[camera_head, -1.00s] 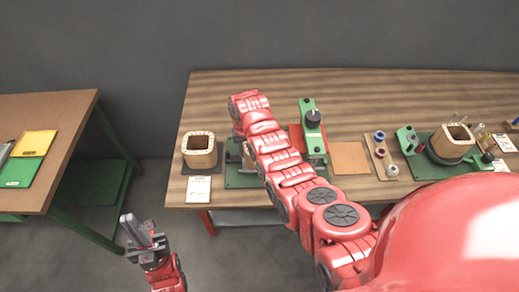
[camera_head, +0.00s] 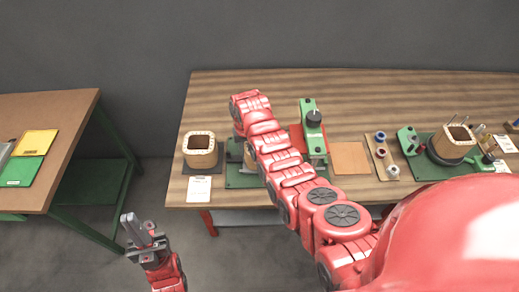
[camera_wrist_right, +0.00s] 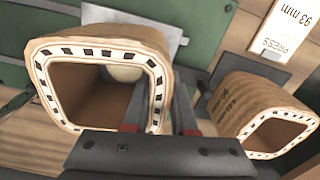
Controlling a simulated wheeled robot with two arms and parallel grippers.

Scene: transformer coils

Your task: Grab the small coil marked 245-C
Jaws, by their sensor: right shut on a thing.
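In the right wrist view my right gripper (camera_wrist_right: 160,120) is shut on the wall of a tan coil (camera_wrist_right: 140,45), one finger inside its opening and one outside. In the head view my right arm hides most of this coil, which is at the green fixture (camera_head: 240,178). A second tan coil (camera_head: 200,151) stands left of it on a dark mat; it also shows in the right wrist view (camera_wrist_right: 256,112) with faint markings on its side. I cannot read a full 245-C on either coil. My left gripper (camera_head: 140,230) is away from the table, with nothing visible in it.
A green press frame (camera_head: 313,135) stands right of my right arm. A card (camera_head: 199,189) lies in front of the second coil. A third coil (camera_head: 453,139) sits on a green fixture at the right. A side table (camera_head: 60,115) with coloured folders is at the left.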

